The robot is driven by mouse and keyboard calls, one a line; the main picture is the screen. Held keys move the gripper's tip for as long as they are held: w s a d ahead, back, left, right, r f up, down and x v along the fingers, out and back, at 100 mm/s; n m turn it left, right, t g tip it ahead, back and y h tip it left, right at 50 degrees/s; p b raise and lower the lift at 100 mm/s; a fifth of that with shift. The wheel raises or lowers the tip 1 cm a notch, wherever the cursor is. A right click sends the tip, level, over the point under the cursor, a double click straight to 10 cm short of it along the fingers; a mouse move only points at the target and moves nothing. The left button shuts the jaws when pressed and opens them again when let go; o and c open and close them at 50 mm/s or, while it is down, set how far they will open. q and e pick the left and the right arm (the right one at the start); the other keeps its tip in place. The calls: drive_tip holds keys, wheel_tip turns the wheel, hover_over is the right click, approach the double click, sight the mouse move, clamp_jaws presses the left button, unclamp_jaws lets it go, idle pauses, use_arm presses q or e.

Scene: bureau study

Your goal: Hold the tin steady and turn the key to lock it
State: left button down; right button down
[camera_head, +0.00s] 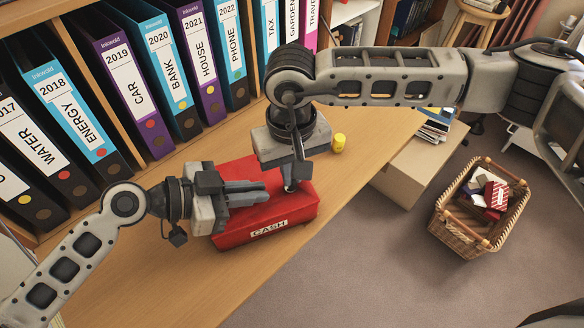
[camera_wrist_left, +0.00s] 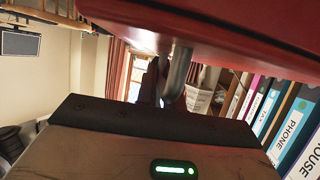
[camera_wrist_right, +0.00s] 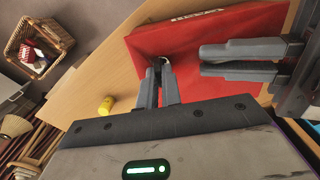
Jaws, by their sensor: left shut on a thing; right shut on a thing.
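The red cash tin (camera_head: 262,235) stands closed on the wooden desk, its CASH label facing the front. My left gripper (camera_head: 262,190) lies level over the tin's lid and is shut on the tin's metal handle (camera_wrist_left: 180,72), which shows below the red lid in the left wrist view. My right gripper (camera_head: 290,186) points down at the tin's right part. In the right wrist view, its fingertips (camera_wrist_right: 163,66) are closed together on a small pale metal piece, which looks like the key. The fingers hide most of it, so I cannot tell how far it is turned.
A yellow cylinder (camera_head: 338,144) stands on the desk to the right of the tin. A row of labelled binders (camera_head: 133,91) fills the shelf behind. A wicker basket (camera_head: 462,236) with boxes is on the floor at right. The desk (camera_head: 130,270) in front is clear.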

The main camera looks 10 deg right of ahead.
drive_tip(key=shift+d, duration=0.2)
use_arm(q)
drive_tip(key=shift+a, duration=0.1)
use_arm(e)
drive_tip(key=m, duration=0.3)
drive_tip(key=shift+m, duration=0.4)
drive_tip(key=shift+d, duration=0.1)
drive_tip(key=m, duration=0.3)
drive_tip(key=shift+m, duration=0.4)
use_arm(q)
drive_tip(key=shift+w, duration=0.1)
use_arm(e)
drive_tip(key=shift+m, duration=0.7)
drive_tip(key=shift+s+m, duration=0.1)
drive_tip(key=shift+m, duration=1)
